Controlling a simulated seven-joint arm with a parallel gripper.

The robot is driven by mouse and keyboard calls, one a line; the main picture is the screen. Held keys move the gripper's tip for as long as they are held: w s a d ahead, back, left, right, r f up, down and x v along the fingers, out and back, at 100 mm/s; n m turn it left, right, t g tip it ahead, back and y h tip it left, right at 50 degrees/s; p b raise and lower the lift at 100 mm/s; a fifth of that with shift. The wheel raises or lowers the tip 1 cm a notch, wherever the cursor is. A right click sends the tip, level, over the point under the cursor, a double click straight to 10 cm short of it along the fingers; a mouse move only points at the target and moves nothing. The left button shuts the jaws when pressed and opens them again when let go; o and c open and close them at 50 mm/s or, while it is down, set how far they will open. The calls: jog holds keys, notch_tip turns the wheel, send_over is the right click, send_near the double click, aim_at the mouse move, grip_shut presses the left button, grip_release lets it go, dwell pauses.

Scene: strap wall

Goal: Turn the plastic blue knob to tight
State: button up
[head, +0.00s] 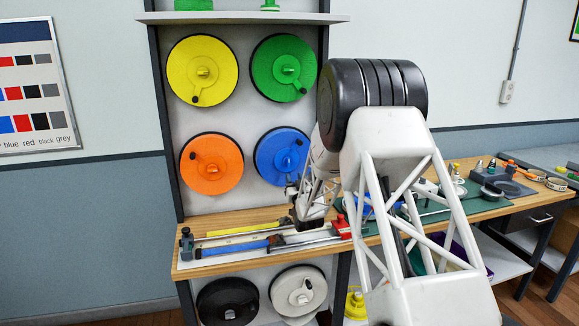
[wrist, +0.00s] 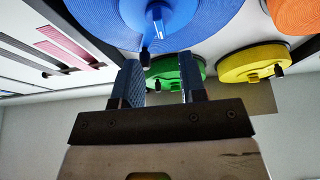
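The blue reel (head: 270,150) is mounted on the wall panel, lower right of the four upper reels. A raised blue knob (head: 285,160) sits at its centre, with a small black crank grip off to one side. In the wrist view the blue reel (wrist: 95,22) fills the top, with its blue centre knob (wrist: 158,15) and the black grip (wrist: 145,57) hanging near the left finger. My gripper (wrist: 161,82) is open, its two fingers apart and nothing between them. In the head view my gripper (head: 291,190) is just below the blue reel, partly hidden by my arm.
Yellow (head: 218,60), green (head: 262,55) and orange (head: 225,175) reels surround the blue one. Below is a wooden bench (head: 195,268) with yellow and blue straps and a red-ended clamp bar (head: 341,227). Black (head: 215,305) and white (head: 288,280) reels hang under it.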

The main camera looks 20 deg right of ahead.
aim_at(289, 163)
jog(key=shift+w, duration=0.1)
jog(key=shift+x, duration=3.8)
grip_shut()
